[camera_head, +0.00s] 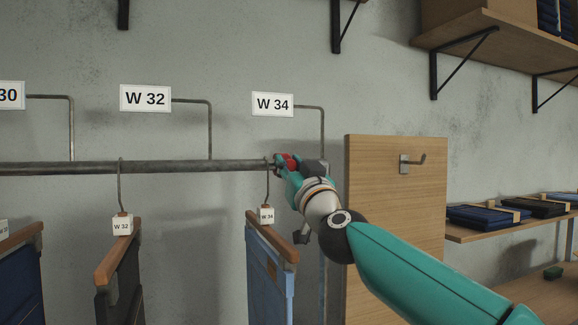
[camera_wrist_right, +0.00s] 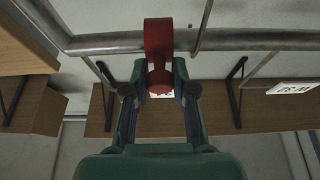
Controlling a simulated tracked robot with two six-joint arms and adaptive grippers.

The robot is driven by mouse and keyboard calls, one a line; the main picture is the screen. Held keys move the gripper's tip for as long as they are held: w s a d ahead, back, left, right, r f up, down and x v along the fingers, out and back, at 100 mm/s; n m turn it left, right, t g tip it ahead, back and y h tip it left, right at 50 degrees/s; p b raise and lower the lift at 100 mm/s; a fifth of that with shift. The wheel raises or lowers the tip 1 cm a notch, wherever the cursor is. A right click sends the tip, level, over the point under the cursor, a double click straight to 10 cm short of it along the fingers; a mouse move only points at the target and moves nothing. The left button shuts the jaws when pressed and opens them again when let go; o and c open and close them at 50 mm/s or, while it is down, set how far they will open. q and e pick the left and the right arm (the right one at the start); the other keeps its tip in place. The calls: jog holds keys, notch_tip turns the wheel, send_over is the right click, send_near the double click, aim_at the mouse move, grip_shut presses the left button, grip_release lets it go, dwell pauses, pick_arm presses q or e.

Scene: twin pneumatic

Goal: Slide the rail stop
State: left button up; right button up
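The red rail stop (camera_wrist_right: 158,40) sits around the grey metal rail (camera_wrist_right: 105,43), with its stem and rounded end pointing toward my right gripper. My right gripper (camera_wrist_right: 159,76) has one finger on each side of the stem, and both appear to touch it. In the head view the red stop (camera_head: 286,158) shows partly at the right end of the rail (camera_head: 180,166), just right of the W 34 hanger hook. My right gripper (camera_head: 284,168) covers part of it there. My left gripper is not in view.
Trousers on hangers (camera_head: 268,265) hang from the rail left of my right gripper. Signs W 32 (camera_head: 145,98) and W 34 (camera_head: 273,104) stand above it. A wooden panel with a hook (camera_head: 395,210) and shelves (camera_head: 510,225) stand to the right.

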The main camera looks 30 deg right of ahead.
grip_shut()
jog(key=shift+d, duration=0.1)
jog(key=s+d+b, duration=0.1)
jog(key=d+b, duration=0.1)
jog(key=d, duration=0.4)
jog(key=shift+s+d, duration=0.15)
jog(key=shift+s, duration=0.15)
jog(key=o, duration=0.7)
grip_release()
